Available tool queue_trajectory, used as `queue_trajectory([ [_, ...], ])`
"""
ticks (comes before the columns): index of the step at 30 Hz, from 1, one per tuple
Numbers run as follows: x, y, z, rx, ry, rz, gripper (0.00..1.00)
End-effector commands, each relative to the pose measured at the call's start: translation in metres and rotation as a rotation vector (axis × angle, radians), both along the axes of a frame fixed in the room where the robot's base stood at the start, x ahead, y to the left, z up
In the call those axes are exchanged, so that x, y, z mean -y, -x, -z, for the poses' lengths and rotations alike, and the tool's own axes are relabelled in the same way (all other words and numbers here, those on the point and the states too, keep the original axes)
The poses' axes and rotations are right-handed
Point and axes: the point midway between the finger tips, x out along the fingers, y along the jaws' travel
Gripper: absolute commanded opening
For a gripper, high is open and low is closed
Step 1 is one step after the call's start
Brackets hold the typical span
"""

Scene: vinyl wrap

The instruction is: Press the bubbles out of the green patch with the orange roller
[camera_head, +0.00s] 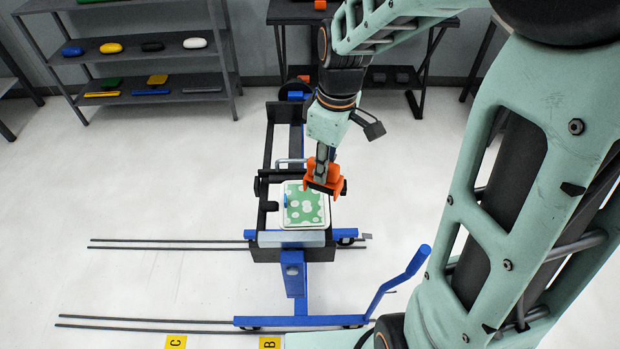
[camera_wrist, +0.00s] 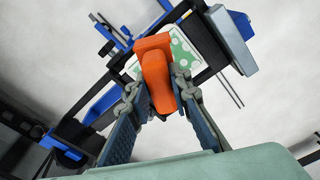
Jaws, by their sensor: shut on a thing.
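The green patch (camera_head: 306,207) with white bubble spots lies on a white panel (camera_head: 291,225) held on the blue and black stand. Several of its spots are pale and round, and one is large near the middle. My gripper (camera_head: 323,172) is shut on the orange roller (camera_head: 319,188) at the far edge of the patch. In the wrist view my gripper (camera_wrist: 165,108) has its fingers on either side of the orange roller (camera_wrist: 154,62). The green patch (camera_wrist: 183,50) shows behind the roller there, partly hidden. I cannot tell whether the roller touches the patch.
The blue stand (camera_head: 294,278) has black rails and a blue handle (camera_head: 400,280) at right. Grey shelves (camera_head: 155,70) with coloured tools stand at the back left. A dark table (camera_head: 350,20) stands behind. Yellow floor markers (camera_head: 176,342) lie in front.

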Motion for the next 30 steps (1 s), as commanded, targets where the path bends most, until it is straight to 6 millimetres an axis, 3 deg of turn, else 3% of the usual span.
queue_trajectory([
  [3, -0.015, 0.011, 0.003, -0.001, -0.008, -0.2, 0.0],
  [10, -0.03, 0.024, 0.003, 0.0, -0.021, -0.433, 0.0],
  [20, -0.031, 0.026, 0.016, 0.0, -0.024, -0.474, 0.0],
  [30, -0.03, 0.025, 0.053, 0.0, -0.023, -0.472, 0.0],
])
